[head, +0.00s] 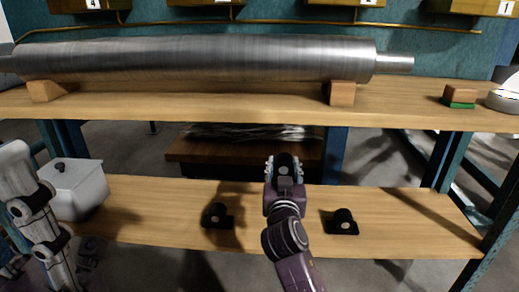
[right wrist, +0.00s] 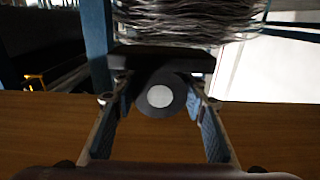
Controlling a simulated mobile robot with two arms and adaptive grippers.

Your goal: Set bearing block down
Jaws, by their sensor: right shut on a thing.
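My right gripper (head: 284,162) is over the lower shelf, near its back edge. It is shut on a black bearing block (right wrist: 172,85), which has a round body with a pale disc and a dark flat plate. In the right wrist view the fingers (right wrist: 160,112) lie on both sides of it. I cannot tell whether the held block touches the shelf. Two similar black blocks stand on the lower shelf, one left of my right arm (head: 217,214) and one right of it (head: 344,222). My left gripper (head: 88,252) is low at the left, dim and unclear.
A large steel roll (head: 200,60) rests on wooden blocks on the upper shelf (head: 220,104), above the lower shelf (head: 150,215). A white lidded box (head: 84,188) stands at the lower shelf's left end. Bare wood shows between the blocks and at the right.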

